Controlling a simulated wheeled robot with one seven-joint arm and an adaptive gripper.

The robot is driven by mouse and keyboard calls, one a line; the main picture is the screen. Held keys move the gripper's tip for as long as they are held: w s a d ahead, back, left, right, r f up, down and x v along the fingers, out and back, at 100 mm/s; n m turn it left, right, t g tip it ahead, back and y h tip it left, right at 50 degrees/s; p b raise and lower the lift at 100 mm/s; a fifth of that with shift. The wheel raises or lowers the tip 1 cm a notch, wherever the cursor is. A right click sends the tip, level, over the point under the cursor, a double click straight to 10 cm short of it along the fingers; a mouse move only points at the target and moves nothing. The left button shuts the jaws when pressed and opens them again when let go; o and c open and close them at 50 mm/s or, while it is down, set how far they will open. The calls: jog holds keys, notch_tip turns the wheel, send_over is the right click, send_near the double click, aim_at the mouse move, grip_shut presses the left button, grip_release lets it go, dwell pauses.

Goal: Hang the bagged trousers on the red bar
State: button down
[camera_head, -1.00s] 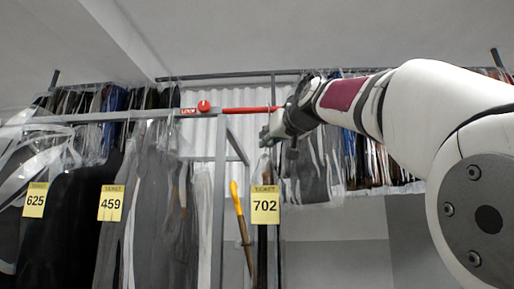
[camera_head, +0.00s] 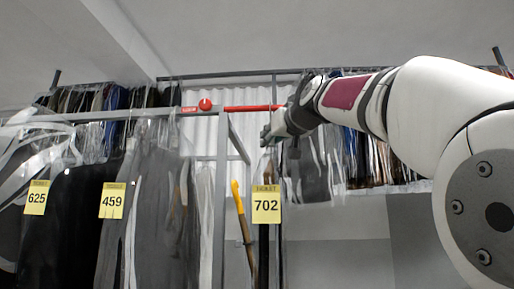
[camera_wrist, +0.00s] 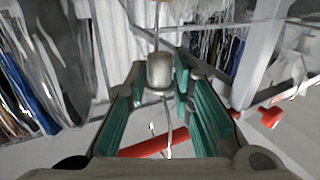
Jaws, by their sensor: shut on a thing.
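The red bar (camera_head: 250,108) runs level from the grey rack's post to behind my wrist in the head view; it also crosses below my fingers in the wrist view (camera_wrist: 148,145). My gripper (camera_head: 268,133) is at the bar's right end, a little below it in the picture. In the wrist view my teal-padded fingers (camera_wrist: 160,80) are shut around a metallic knob-like piece (camera_wrist: 160,70) with a thin rod. The bagged trousers (camera_head: 263,250) hang below my gripper as a narrow dark strip, with yellow ticket 702 (camera_head: 266,204). Whether the hook touches the bar cannot be told.
A grey rack (camera_head: 222,180) with bagged clothes and tickets 625 (camera_head: 37,197) and 459 (camera_head: 112,200) stands at left. A red knob (camera_head: 205,104) sits on its top rail. A yellow-handled stick (camera_head: 238,205) leans nearby. More bagged garments (camera_head: 360,160) hang behind.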

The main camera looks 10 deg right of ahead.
jog(key=c, duration=1.4)
grip_release()
jog(key=shift+s+r, duration=0.1)
jog(key=shift+o, duration=0.4)
jog(key=s+d, duration=0.1)
jog(key=s, duration=1)
jog(key=shift+s+d, duration=0.25)
jog(key=shift+s, duration=0.15)
jog(key=shift+s, duration=0.1)
jog(key=s+a, duration=0.2)
jog(key=s, duration=0.5)
jog(key=s+a, duration=0.3)
jog(key=s, duration=0.5)
